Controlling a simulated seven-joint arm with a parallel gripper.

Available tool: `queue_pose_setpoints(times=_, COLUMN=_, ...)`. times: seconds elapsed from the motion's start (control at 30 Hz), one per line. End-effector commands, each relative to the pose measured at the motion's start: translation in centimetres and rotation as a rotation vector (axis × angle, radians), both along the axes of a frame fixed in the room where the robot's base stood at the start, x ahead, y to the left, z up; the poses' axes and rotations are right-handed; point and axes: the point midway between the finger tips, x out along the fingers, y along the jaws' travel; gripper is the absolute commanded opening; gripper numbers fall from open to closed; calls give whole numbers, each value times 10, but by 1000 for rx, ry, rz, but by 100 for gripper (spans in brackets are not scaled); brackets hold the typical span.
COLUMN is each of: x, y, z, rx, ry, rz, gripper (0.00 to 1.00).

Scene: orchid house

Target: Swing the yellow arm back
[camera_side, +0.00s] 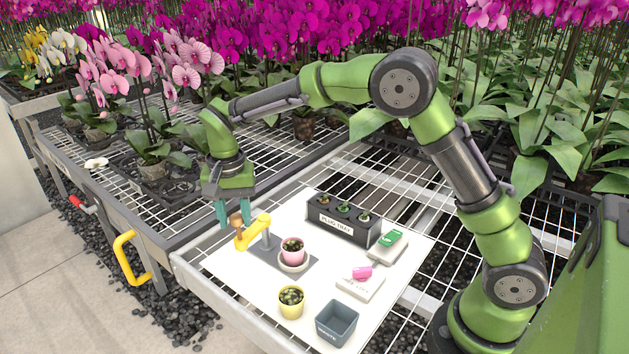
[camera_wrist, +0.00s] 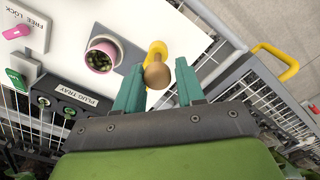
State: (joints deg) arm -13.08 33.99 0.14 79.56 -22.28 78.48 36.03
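The yellow arm (camera_side: 256,231) reaches out from a grey post (camera_side: 268,240) on a dark grey plate (camera_side: 308,264), and has a brown knob (camera_side: 237,221) at its free end. In the wrist view the yellow arm (camera_wrist: 158,48) is partly hidden behind the knob (camera_wrist: 157,75). My gripper (camera_side: 235,215) is open, its teal fingers pointing down at the knob. In the wrist view my gripper (camera_wrist: 158,66) has the knob between its fingers, with a gap showing on each side. A pink pot (camera_side: 291,246) stands in a pale saucer (camera_side: 294,267) beside the post.
A yellow pot (camera_side: 291,304) and a grey bin (camera_side: 337,324) stand at the white board's front. A black plug tray (camera_side: 343,231), a block with a green piece (camera_side: 391,238) and a block with a pink piece (camera_side: 361,272) stand at back and right. Orchids crowd behind.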

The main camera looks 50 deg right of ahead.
Motion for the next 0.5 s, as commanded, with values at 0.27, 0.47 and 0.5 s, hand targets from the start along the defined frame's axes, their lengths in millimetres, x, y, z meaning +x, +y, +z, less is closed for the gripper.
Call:
queue_pose_setpoints(times=0.27, x=6, y=0, z=0, rx=-1, ry=-1, rz=0, gripper=38)
queue_pose_setpoints(times=0.47, x=7, y=0, z=0, rx=-1, ry=1, rz=0, gripper=38)
queue_pose_setpoints(times=0.5, x=8, y=0, z=0, rx=-1, ry=1, rz=0, gripper=38)
